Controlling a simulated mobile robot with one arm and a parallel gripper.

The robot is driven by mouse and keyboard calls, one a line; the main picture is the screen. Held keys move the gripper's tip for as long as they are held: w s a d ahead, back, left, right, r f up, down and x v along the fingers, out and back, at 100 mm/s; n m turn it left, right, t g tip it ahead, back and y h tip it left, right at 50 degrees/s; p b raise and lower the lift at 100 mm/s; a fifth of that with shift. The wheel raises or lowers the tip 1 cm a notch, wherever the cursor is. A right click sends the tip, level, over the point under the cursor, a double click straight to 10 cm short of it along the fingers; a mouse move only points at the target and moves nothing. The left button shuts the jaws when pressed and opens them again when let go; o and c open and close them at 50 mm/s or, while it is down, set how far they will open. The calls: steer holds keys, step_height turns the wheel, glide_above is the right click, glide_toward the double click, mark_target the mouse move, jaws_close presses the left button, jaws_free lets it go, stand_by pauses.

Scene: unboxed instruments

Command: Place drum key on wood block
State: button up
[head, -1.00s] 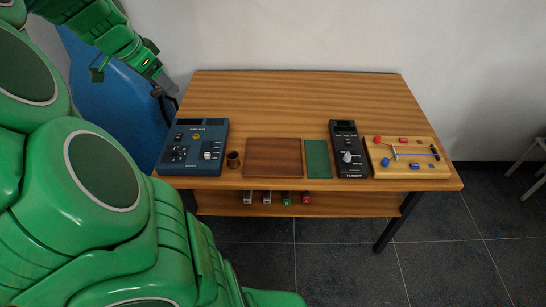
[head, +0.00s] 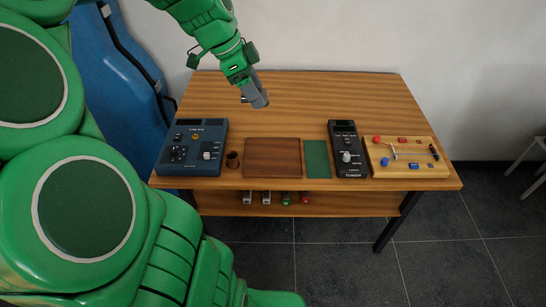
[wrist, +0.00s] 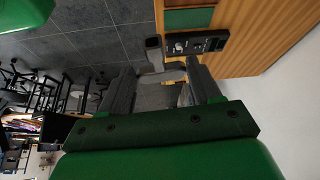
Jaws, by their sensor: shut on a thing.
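My gripper (head: 257,98) is above the back left part of the table. In the wrist view its jaws (wrist: 160,66) are closed on a grey T-shaped drum key (wrist: 154,54), with part of it between the fingers and one end pointing away. In the head view the key is mostly hidden by the gripper. The wood block (head: 272,158), a flat reddish-brown slab, lies at the front middle of the table, with nothing on it. The gripper is behind and above it, clear of it. A strip of the block shows at the top of the wrist view (wrist: 182,3).
On the wooden table (head: 330,100), a blue device (head: 192,148) and small brown cup (head: 233,160) stand left of the block. A green slab (head: 317,160), black tuner (head: 347,150) and tan board with knobs (head: 408,168) stand right. The table's back half is clear.

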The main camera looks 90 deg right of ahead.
mark_target(268, 99)
steer(key=s, duration=0.1)
steer(key=s+a+m, duration=0.1)
steer(key=shift+s+a+y, duration=0.15)
steer(key=shift+s+y, duration=0.15)
steer(key=shift+s, duration=0.1)
steer(key=shift+s+a+f, duration=0.15)
steer(key=shift+s, duration=0.1)
step_height(268, 99, down, 19)
steer(key=d+f, duration=0.3)
steer(key=d, duration=0.1)
steer(key=d+f, duration=0.3)
steer(key=d, duration=0.2)
steer(key=d+f, duration=0.3)
steer(key=d, duration=0.1)
steer(key=shift+s+d+f, duration=0.25)
steer(key=shift+s+f, duration=0.15)
steer(key=shift+d+f, duration=0.25)
steer(key=shift+f, duration=1.6)
steer(key=shift+f, duration=0.1)
